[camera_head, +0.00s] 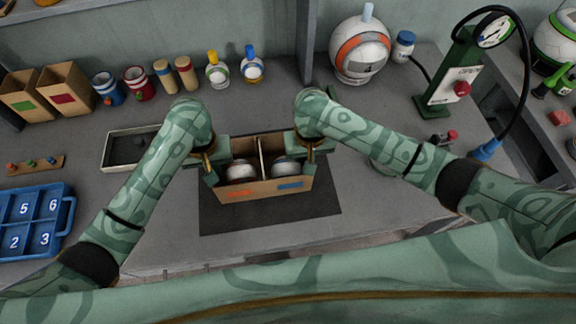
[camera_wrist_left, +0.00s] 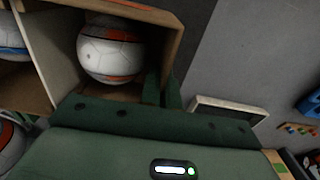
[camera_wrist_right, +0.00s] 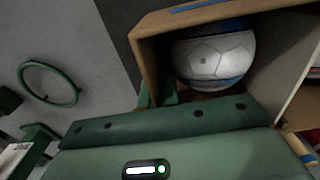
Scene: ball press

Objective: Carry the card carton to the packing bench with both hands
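The open card carton (camera_head: 263,188) is at the middle of the head view, over a dark mat (camera_head: 320,208) on the grey bench. A divider splits it, with a white-and-red ball (camera_wrist_left: 110,50) in one half and a white-and-blue ball (camera_wrist_right: 212,58) in the other. My left gripper (camera_head: 211,171) is at its left end wall and my right gripper (camera_head: 309,160) at its right end wall. In each wrist view the left (camera_wrist_left: 162,90) and right (camera_wrist_right: 154,92) fingers straddle the wall closely. I cannot tell whether the carton touches the mat.
A shallow tray (camera_head: 107,152) is left of the carton, and a blue numbered crate (camera_head: 68,215) at far left. Cups, bottles and a large ball (camera_head: 360,50) line the back. A green gauge pump (camera_head: 450,75) stands at right. The bench right of the mat is mostly clear.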

